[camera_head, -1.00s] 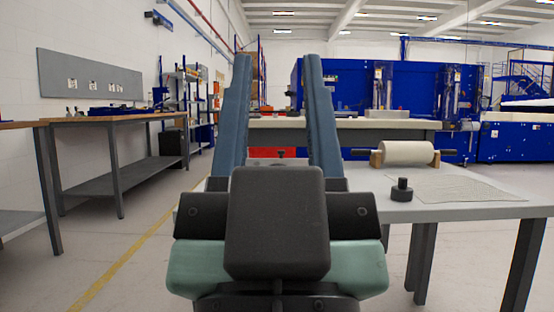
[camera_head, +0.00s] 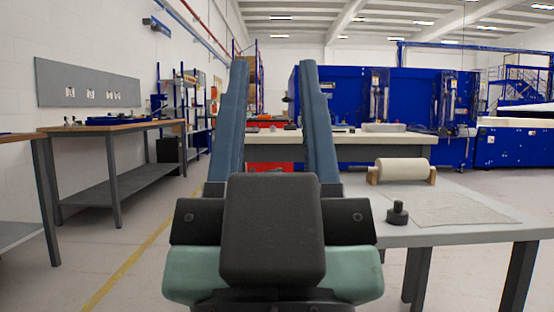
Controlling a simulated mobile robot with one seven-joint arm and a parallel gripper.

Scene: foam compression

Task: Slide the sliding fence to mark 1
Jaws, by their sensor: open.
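My gripper (camera_head: 273,95) fills the middle of the view. Its two long blue fingers point away from me and stand wide apart, with nothing between them. I cannot make out a sliding fence or a mark 1 in this view. A pale-topped bench (camera_head: 385,151) stands beyond my fingers, with small dark items on its top near the fingertips. They are too small to identify. My gripper body hides part of the near table.
A grey table (camera_head: 465,232) at right carries a white roll on a wooden stand (camera_head: 403,170), a thin sheet (camera_head: 448,207) and a black knobbed weight (camera_head: 397,213). Blue machines (camera_head: 345,95) stand behind. A workbench (camera_head: 110,130) is at left, with open floor between.

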